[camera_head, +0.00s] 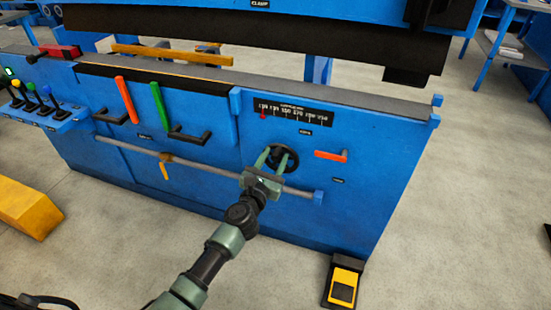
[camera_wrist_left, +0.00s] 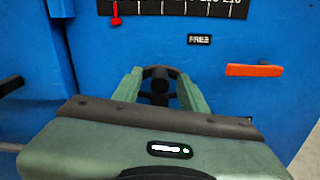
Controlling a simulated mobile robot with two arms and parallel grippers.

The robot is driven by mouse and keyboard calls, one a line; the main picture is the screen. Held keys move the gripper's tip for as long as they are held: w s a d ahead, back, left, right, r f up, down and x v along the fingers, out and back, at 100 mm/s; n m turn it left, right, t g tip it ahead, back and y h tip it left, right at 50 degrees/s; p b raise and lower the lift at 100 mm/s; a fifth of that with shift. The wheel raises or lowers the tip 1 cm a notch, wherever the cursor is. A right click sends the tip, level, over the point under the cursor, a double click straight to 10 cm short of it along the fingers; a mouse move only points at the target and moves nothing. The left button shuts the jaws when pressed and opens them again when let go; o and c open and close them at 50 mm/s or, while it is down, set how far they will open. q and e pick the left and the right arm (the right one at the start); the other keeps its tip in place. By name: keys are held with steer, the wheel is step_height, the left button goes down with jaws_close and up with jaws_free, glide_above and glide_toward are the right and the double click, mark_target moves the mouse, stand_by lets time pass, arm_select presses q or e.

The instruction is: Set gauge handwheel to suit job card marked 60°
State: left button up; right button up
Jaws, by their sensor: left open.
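The black gauge handwheel (camera_head: 290,166) is on the blue machine's front panel, below a black scale strip (camera_head: 293,110). A red pointer (camera_head: 263,116) stands near the left end of the scale; it also shows in the left wrist view (camera_wrist_left: 116,18). The scale figures are too small to read surely. My left gripper (camera_head: 271,153) is open in front of the handwheel, with its green fingers on either side of the hub (camera_wrist_left: 160,86). I cannot tell whether they touch it. The gripper hides the lower wheel. I see no readable 60° job card. My right gripper is out of view.
A red-orange lever (camera_head: 330,155) sticks out right of the handwheel, with a FREE label (camera_wrist_left: 199,39) above left. A grey rail (camera_head: 215,174) runs along the panel just below. Red and green levers (camera_head: 159,105) stand left. A yellow pedal (camera_head: 343,286) lies on the floor.

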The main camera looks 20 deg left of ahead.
arm_select(q)
steer(key=shift+w, duration=0.55)
jaws_close()
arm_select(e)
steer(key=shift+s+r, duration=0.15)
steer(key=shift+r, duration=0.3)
arm_select(q)
steer(key=shift+d, duration=0.1)
